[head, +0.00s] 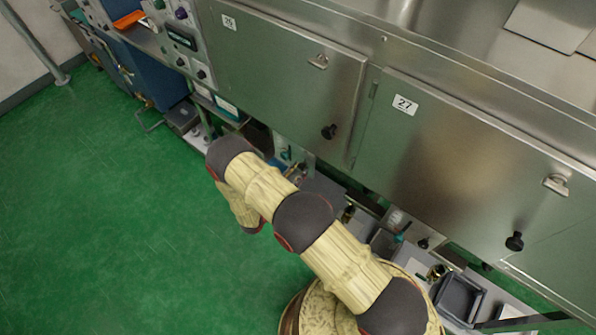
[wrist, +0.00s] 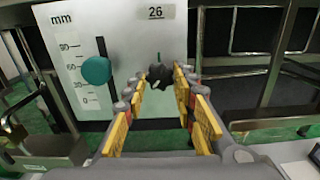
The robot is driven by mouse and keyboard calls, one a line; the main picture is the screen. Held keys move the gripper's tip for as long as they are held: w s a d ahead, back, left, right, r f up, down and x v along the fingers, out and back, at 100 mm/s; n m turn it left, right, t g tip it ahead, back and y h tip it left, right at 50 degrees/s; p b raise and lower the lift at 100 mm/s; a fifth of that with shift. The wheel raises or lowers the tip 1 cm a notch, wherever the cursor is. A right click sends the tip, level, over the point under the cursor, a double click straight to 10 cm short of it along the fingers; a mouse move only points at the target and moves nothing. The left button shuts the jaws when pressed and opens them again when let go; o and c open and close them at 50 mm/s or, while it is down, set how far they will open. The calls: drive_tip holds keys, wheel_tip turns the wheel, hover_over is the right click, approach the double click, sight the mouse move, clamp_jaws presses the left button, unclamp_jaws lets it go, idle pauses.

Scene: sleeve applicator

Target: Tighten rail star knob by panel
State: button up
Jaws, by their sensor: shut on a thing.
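A black star knob (wrist: 160,70) sits on a light panel (wrist: 122,40), below the label 26, in the wrist view. My gripper (wrist: 159,82) is shut on this knob, with its yellow-padded fingers on the knob's left and right sides. The panel carries an mm scale with a slot and a round teal knob (wrist: 97,70), just left of the fingers. In the head view my arm reaches down beside the machine. My gripper and the star knob are hidden there behind the arm and the machine.
Metal doors labelled 26 (head: 285,75) and 27 (head: 455,150) stand above the low bay, with black door knobs. Grey trays (head: 460,297) and small parts lie under them. Dark metal frames flank the panel in the wrist view. The green floor (head: 90,220) at left is clear.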

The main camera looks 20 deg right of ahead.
drive_tip(key=shift+c, duration=0.9)
